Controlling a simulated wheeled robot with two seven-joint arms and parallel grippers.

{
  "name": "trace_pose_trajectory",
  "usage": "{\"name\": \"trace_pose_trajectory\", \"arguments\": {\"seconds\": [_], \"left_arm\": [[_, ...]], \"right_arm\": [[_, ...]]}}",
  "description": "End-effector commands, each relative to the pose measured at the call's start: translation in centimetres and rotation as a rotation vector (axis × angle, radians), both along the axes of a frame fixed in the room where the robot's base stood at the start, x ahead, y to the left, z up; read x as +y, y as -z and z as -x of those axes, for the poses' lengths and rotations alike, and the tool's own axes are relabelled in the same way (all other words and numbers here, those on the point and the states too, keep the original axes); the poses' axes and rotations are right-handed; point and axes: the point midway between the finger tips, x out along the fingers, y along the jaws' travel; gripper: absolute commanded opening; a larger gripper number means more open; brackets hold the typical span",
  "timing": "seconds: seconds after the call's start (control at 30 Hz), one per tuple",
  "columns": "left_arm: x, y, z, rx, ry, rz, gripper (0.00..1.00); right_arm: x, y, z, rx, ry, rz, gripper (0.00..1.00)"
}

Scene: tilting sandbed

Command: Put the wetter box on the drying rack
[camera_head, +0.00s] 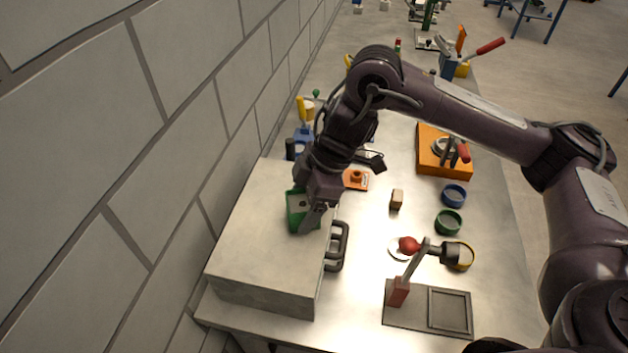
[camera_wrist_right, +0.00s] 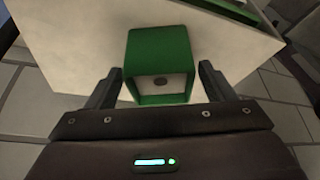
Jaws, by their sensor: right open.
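A green open-fronted box (camera_head: 296,203) is at the top of a large pale grey block (camera_head: 262,235) beside the wall. In the right wrist view the box (camera_wrist_right: 158,48) has a grey inside with a small dark spot. My right gripper (camera_head: 307,212) is open, with its fingers on either side of the box (camera_wrist_right: 160,85) and visible gaps beside it. I cannot tell whether the box rests fully on the block. No second box to compare for wetness and no clear drying rack can be made out. My left gripper is not in view.
A dark handle (camera_head: 338,247) stands at the block's right side.

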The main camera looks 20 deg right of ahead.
Motion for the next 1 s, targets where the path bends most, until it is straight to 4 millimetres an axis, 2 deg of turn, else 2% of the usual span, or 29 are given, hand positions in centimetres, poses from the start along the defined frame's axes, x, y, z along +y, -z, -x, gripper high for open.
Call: {"name": "trace_pose_trajectory", "arguments": {"seconds": [0.3,0.5,0.7,1.0], "left_arm": [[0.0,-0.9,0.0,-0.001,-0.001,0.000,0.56],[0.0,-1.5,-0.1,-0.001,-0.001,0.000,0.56],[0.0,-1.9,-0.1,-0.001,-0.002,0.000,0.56],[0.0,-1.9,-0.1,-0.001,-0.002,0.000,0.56]], "right_arm": [[-2.2,-5.6,0.3,-0.007,0.002,0.001,0.76],[-3.5,-8.7,0.6,-0.004,0.003,0.000,0.76],[-4.1,-10.3,0.8,-0.002,0.001,0.000,0.76],[-4.3,-10.6,0.9,0.001,0.001,0.000,0.76]]}}
